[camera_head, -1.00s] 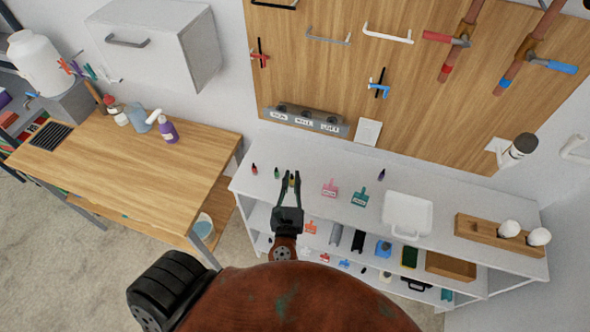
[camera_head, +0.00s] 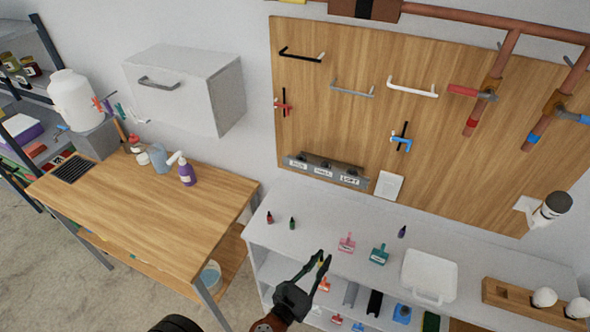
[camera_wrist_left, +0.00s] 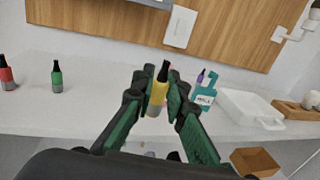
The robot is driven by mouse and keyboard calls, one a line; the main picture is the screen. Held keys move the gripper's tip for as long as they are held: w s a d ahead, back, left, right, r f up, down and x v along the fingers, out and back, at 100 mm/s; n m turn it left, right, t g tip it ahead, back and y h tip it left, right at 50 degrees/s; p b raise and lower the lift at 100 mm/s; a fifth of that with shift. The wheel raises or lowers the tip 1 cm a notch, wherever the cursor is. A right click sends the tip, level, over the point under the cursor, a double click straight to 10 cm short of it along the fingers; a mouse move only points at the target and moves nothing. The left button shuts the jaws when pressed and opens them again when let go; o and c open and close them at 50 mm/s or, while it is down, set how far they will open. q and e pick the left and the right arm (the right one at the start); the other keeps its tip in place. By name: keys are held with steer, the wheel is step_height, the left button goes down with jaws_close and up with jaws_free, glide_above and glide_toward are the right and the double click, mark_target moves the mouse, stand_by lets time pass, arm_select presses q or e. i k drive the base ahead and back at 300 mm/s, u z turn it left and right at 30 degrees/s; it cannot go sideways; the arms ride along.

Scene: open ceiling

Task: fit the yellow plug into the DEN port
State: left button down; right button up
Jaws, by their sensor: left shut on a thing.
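The yellow plug (camera_wrist_left: 157,92), with a black tip, stands upright between my left gripper's green-lined fingers in the left wrist view. In the head view my left gripper (camera_head: 321,262) is shut on it in front of the white shelf unit, and only a bit of yellow shows. The grey port strip (camera_head: 327,171) is fixed low on the wooden wall board, above and behind the gripper. It has three labelled ports; the leftmost label (camera_head: 298,162) is small and seems to read DEN, the rightmost LOFT. My right gripper is not in view.
Red (camera_head: 269,217) and green (camera_head: 292,223) plugs stand left on the white shelf top (camera_head: 330,222). A white plate (camera_head: 389,185) is beside the strip.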

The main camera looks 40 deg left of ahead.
mark_target(301, 162)
steer(key=u, duration=0.5)
steer(key=k, duration=1.2)
steer(key=z, duration=0.25)
steer(key=i, duration=2)
steer(key=u, duration=0.8)
